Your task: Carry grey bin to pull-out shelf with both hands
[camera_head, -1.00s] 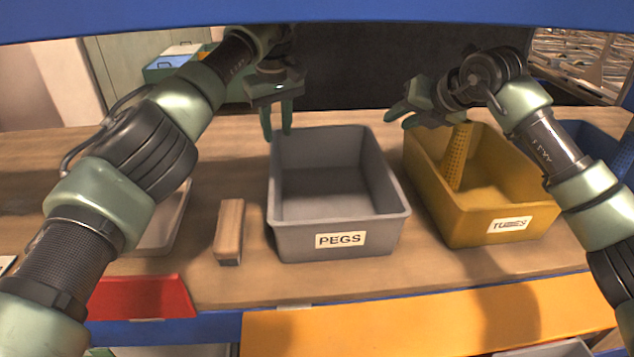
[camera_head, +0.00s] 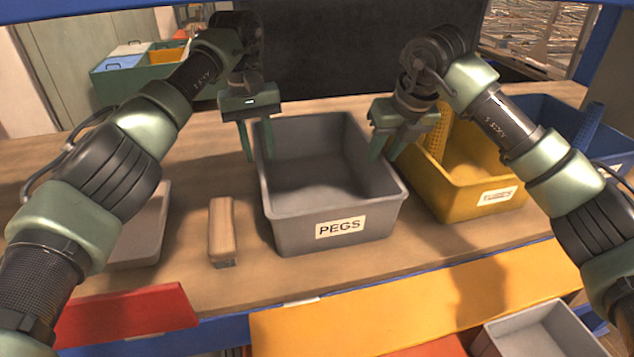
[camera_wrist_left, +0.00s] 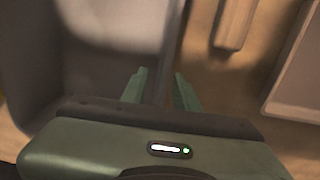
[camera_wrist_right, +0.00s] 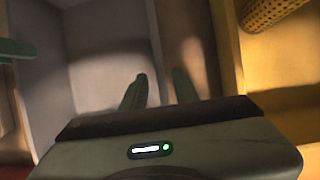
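The empty grey bin (camera_head: 328,228), labelled PEGS, stands upright on the wooden bench. My left gripper (camera_head: 257,142) is open at the bin's left wall, one finger outside and one inside; the left wrist view shows the wall (camera_wrist_left: 171,55) between the fingers (camera_wrist_left: 161,88). My right gripper (camera_head: 388,142) is open at the bin's right wall; the right wrist view shows the rim (camera_wrist_right: 155,40) between its fingers (camera_wrist_right: 158,90). Contact with the walls cannot be told. An orange panel (camera_head: 420,300) juts out at the bench front; whether it is the pull-out shelf is unclear.
A yellow bin (camera_head: 475,207) stands close on the right, with a blue bin (camera_head: 545,115) beyond. A wooden block (camera_head: 221,228) and a grey tray (camera_head: 150,232) lie left. A red panel (camera_head: 130,316) and another grey bin (camera_head: 540,335) are in front, lower down.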

